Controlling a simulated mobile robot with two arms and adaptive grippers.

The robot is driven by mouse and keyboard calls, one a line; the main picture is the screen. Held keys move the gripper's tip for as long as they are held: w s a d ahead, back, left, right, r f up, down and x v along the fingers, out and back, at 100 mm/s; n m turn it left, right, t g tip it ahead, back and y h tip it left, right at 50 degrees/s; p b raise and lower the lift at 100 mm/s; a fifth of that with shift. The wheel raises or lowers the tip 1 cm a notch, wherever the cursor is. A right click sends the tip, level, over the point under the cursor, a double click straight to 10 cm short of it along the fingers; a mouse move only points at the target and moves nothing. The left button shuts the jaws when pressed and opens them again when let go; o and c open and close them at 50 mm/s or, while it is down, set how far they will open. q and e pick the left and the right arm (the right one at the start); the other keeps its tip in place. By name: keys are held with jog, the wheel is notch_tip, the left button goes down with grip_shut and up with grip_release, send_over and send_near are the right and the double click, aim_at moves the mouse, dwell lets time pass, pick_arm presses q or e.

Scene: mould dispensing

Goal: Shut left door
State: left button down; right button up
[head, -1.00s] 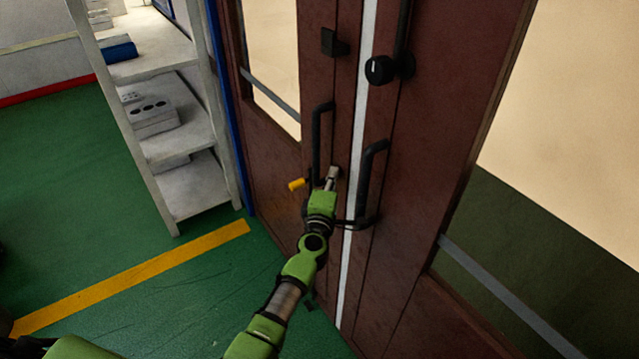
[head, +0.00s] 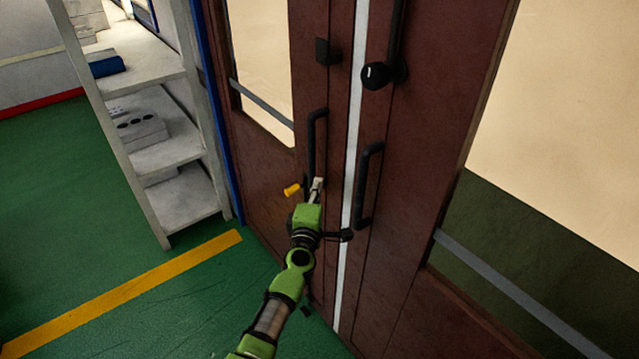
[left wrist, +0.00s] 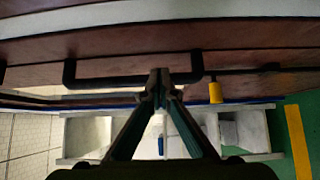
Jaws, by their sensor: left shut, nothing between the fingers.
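The left door (head: 262,150) is dark red-brown with a glass pane and a black pull handle (head: 312,140). It stands beside the right door (head: 420,150), with a pale strip (head: 352,160) along the line between them. My left gripper (head: 317,184) is shut and empty at the lower end of the left door's handle. In the left wrist view the shut fingertips (left wrist: 160,76) are close to the black handle (left wrist: 105,80); I cannot tell if they touch. My right gripper is not in view.
A yellow cylinder (head: 292,190) sticks out from the left door beside my gripper. The right door has its own black handle (head: 366,185) and a round black knob (head: 378,74). A white shelf unit (head: 160,140) stands left of the doors. Green floor (head: 60,200) lies clear at left.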

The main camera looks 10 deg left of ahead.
pick_arm(q)
jog(key=s+p, duration=0.2)
jog(key=s, duration=0.7)
jog(key=s+d+f+m+g+h+b, duration=0.1)
jog(key=s+f+m+g, duration=0.25)
jog(key=s+f, duration=0.65)
jog(key=s+d+f+m+g+h+b, duration=0.15)
jog(key=s+f+m, duration=0.3)
jog(key=f, duration=1.15)
jog(key=s+d+f+m+g+h, duration=0.1)
jog(key=s+f+m+g, duration=0.4)
jog(key=f, duration=0.8)
jog(key=s+a+f+m+g, duration=0.2)
jog(key=s+f, duration=0.3)
jog(key=s, duration=0.6)
jog(key=s+a+f+m+g+y+b, duration=0.1)
jog(key=s+f, duration=0.5)
jog(key=s, duration=0.6)
jog(key=s+a+f+m+g+b, duration=0.1)
jog(key=s+a+f+m+g, duration=0.3)
jog(key=s, duration=0.8)
jog(key=shift+s+a+f+m+y, duration=0.15)
jog(key=shift+a+f+m+y, duration=0.2)
jog(key=shift+a+f+m, duration=0.55)
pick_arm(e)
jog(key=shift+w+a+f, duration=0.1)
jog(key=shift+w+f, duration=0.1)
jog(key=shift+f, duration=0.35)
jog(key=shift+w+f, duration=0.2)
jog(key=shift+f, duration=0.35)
